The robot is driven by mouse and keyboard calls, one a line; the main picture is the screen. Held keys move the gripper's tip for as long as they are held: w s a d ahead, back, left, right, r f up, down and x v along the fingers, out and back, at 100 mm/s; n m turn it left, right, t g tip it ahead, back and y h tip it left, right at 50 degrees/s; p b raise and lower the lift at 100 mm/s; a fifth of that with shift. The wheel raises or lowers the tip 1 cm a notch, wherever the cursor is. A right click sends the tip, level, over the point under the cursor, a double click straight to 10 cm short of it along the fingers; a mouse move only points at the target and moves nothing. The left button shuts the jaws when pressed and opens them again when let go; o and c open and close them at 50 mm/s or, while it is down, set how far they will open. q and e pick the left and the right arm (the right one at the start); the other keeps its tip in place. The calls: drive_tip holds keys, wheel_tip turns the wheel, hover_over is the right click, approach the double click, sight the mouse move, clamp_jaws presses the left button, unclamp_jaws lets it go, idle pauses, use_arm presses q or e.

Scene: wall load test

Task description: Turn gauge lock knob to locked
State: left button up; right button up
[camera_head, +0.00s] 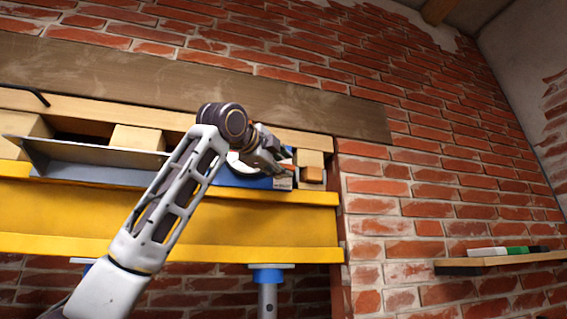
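My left arm rises from the lower left, and its gripper (281,163) is at the right end of the yellow beam, in front of a blue device (252,182) with a white round face (236,160). This looks like the gauge. My wrist and gripper cover much of it. I cannot make out the lock knob or its setting; it may be hidden behind the gripper. The gripper is small and seen from the side, so I cannot tell whether its fingers are open or touch anything. My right gripper is not in view.
The yellow beam (180,220) runs across the left half, with a grey metal angle (95,165) and wooden blocks (137,137) above it. A blue-topped post (267,280) stands below. A small shelf (500,260) with markers is at right on the brick wall. The space between is clear.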

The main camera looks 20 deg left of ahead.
use_arm(q)
drive_tip(key=shift+w+d, duration=0.15)
drive_tip(key=shift+w, duration=0.85)
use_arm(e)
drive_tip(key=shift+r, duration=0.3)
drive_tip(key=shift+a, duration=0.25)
use_arm(q)
clamp_jaws()
drive_tip(key=shift+f, duration=0.1)
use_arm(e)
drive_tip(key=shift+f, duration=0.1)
